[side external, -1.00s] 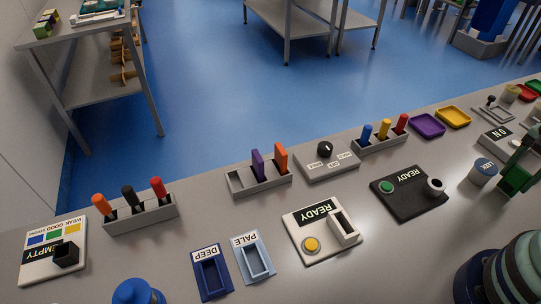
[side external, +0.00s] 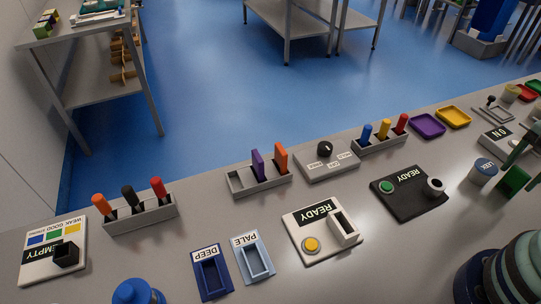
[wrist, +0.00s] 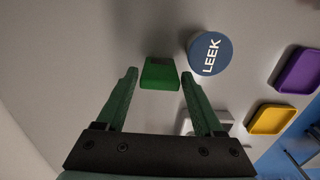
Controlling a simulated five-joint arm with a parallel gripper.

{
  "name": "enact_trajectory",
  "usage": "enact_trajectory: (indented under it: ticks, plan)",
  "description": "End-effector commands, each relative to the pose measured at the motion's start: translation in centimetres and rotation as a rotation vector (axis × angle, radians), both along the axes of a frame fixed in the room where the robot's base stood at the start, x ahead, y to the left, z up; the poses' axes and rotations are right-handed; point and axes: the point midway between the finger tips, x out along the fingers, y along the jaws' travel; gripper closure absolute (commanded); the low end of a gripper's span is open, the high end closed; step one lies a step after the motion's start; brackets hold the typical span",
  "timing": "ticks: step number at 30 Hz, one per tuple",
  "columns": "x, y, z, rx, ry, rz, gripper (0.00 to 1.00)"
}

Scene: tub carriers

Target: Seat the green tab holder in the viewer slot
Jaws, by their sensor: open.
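The green tab holder (side external: 514,180) is a small green block on the grey bench at the right edge of the side external view. In the wrist view it (wrist: 160,72) lies just beyond and between my fingertips, with a dark patch on its far part. My gripper (wrist: 160,80) is open, its two green fingers apart with nothing visible between them. In the side view only part of it shows, above the block. A white READY panel (side external: 300,222) has a raised white rectangular slot (side external: 344,229) and a yellow button. A black READY panel (side external: 398,207) has a round white ring. Which is the viewer is unclear.
A round blue-lidded LEEK tub (side external: 484,171) stands close beside the green holder. Purple (side external: 428,126) and yellow (side external: 454,117) trays lie behind. Racks of coloured sticks (side external: 140,215) and DEEP (side external: 211,272) and PALE (side external: 254,258) slotted blocks are further left. Stacked dark rings stand at the right front.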

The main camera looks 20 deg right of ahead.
Motion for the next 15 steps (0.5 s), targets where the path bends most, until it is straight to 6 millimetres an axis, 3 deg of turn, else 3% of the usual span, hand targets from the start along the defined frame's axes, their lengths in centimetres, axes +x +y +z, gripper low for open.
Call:
enact_trajectory:
  ticks: [15]
  plan:
    - [0.0,0.0,8.7,-0.004,-0.003,0.0,0.31]
